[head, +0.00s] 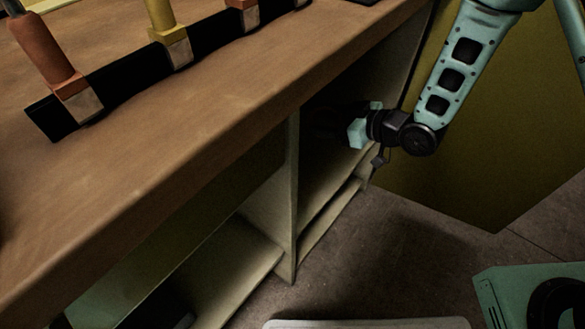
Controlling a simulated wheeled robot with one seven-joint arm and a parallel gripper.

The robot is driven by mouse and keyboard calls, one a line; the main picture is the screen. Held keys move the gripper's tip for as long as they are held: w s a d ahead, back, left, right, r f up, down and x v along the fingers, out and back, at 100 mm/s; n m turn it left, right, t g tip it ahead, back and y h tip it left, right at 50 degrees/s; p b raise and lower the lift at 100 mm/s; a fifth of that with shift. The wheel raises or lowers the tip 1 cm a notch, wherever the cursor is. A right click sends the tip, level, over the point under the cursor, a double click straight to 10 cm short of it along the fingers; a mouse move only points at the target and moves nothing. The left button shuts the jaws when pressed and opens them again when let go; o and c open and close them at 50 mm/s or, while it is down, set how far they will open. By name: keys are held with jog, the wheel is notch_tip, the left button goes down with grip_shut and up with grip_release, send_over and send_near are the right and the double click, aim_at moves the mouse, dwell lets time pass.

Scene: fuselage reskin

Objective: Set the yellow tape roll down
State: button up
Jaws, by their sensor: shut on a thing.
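My gripper (328,122) reaches from the right into the dark right-hand compartment of the workbench (190,105), below the bench top. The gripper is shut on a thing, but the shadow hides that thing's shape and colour. No yellow tape roll can be made out anywhere in the frame. I cannot tell whether the held thing touches a shelf board.
An upright divider (291,200) parts the right compartment from the left one, whose lower shelf (235,262) shows. A black holder (120,83) with several handled tools lies on the bench top. An olive panel (480,130) stands at the right. Grey floor lies in front.

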aim_at(302, 190)
jog(key=s+a+f+n+g+b, duration=0.1)
jog(key=a+f+b, duration=0.1)
jog(key=f+b, duration=0.3)
jog(key=s+a+f+n+g+y+b, duration=0.1)
jog(key=a+f+g+b, duration=0.1)
jog(key=f+b, duration=0.4)
jog(key=s+a+f+n+g+y+b, duration=0.1)
jog(key=s+a+f+n+b, duration=0.1)
jog(key=f+b, duration=0.4)
notch_tip(302, 190, down, 3)
jog(key=shift+f, duration=0.1)
jog(key=shift+f, duration=0.2)
jog(key=o, duration=1)
jog(key=shift+r, duration=0.1)
